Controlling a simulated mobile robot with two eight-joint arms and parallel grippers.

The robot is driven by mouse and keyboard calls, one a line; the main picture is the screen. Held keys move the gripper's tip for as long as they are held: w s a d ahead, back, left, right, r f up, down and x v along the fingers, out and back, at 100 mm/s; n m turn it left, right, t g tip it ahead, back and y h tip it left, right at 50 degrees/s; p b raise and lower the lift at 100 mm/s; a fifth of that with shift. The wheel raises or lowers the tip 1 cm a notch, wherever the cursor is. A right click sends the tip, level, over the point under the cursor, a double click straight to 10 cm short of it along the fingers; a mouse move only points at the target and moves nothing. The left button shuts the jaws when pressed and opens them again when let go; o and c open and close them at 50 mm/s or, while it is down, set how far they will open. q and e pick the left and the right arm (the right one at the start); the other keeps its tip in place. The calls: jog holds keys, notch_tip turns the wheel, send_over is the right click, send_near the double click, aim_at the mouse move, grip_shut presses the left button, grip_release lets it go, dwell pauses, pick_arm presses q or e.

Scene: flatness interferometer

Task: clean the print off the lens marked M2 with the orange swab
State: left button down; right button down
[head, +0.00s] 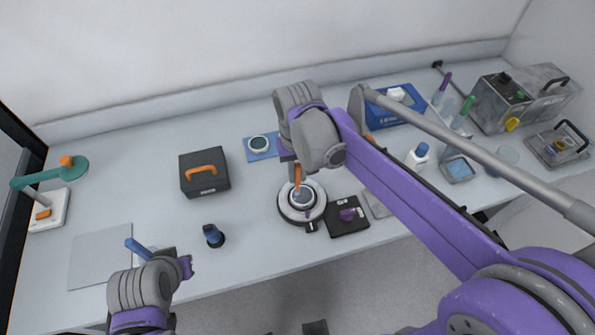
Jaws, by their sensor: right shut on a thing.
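My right gripper (295,163) is shut on the orange swab (297,174) and points down near the middle of the bench. The swab stands nearly upright, and its lower end reaches a round glass lens (303,198) on a white and black round mount (288,210). I cannot tell whether the tip touches the glass. No M2 mark or print is readable at this size. A second round lens (258,144) lies on a blue mat (262,155) farther back. My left gripper (188,267) is low at the front left, and its jaw opening is unclear.
A black case with an orange handle (204,172) and a small dark blue knob-like thing (213,236) stand left of the mount. A black box (348,222) sits close on its right. A blue bin (398,108) and grey instrument (500,100) stand back right. A teal lamp (66,168) is far left.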

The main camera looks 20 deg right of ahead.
jog(key=shift+f, duration=0.1)
jog(key=shift+d, duration=0.15)
jog(key=shift+d, duration=0.3)
jog(key=shift+d, duration=0.4)
jog(key=shift+d, duration=0.3)
jog(key=shift+d, duration=0.3)
dwell(0.4)
jog(key=shift+r, duration=0.5)
